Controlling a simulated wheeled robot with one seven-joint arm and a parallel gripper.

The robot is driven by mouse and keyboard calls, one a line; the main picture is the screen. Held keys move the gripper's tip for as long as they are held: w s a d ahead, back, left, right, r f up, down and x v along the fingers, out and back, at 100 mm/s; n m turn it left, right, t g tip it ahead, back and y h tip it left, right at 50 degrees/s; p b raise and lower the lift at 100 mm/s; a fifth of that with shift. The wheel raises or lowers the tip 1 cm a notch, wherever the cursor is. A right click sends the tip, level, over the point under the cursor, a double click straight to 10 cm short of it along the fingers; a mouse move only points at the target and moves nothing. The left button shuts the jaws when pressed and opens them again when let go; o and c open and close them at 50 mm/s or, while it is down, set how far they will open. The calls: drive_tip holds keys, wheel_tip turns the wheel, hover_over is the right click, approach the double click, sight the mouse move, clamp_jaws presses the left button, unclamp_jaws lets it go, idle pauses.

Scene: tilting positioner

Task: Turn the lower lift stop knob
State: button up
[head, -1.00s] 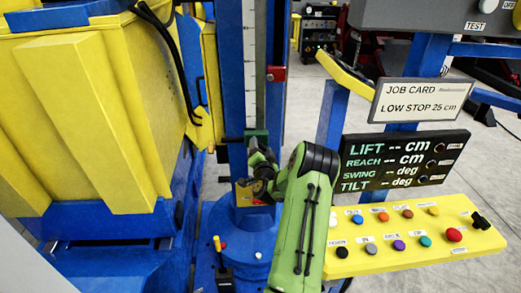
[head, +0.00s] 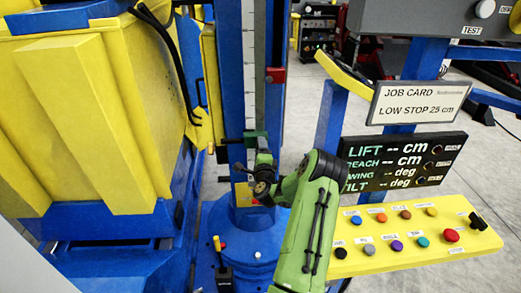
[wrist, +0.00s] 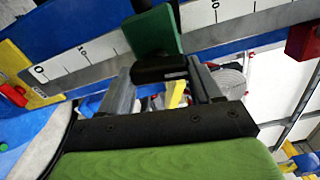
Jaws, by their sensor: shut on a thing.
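The lower lift stop is a green block with a black knob on the lift scale of the blue column. In the wrist view the green block (wrist: 168,32) lies across the scale, and the black knob (wrist: 160,70) sits between the two grey fingers of my gripper (wrist: 163,82). My gripper is shut on this knob. In the head view the green block (head: 258,139) shows low on the column, with my gripper (head: 260,168) just below it. The knob is largely hidden there by my gripper and wrist.
A red block (head: 276,75) is higher on the column. A job card (head: 420,101) reads "LOW STOP 25 cm". The display (head: 405,161) shows dashes for all values. A yellow button panel (head: 410,243) stands to the right, close to my arm. A yellow tub (head: 95,110) is at left.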

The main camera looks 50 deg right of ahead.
drive_tip(key=shift+m+p, duration=0.5)
drive_tip(key=shift+m, duration=1.7)
drive_tip(key=o, duration=1)
drive_tip(key=shift+c, duration=0.2)
drive_tip(key=shift+o, duration=0.5)
drive_tip(key=shift+w+f, duration=0.1)
drive_tip(key=b+v, duration=1.5)
drive_tip(key=shift+s+a, duration=0.2)
drive_tip(key=shift+s, duration=0.1)
drive_tip(key=shift+w, duration=0.1)
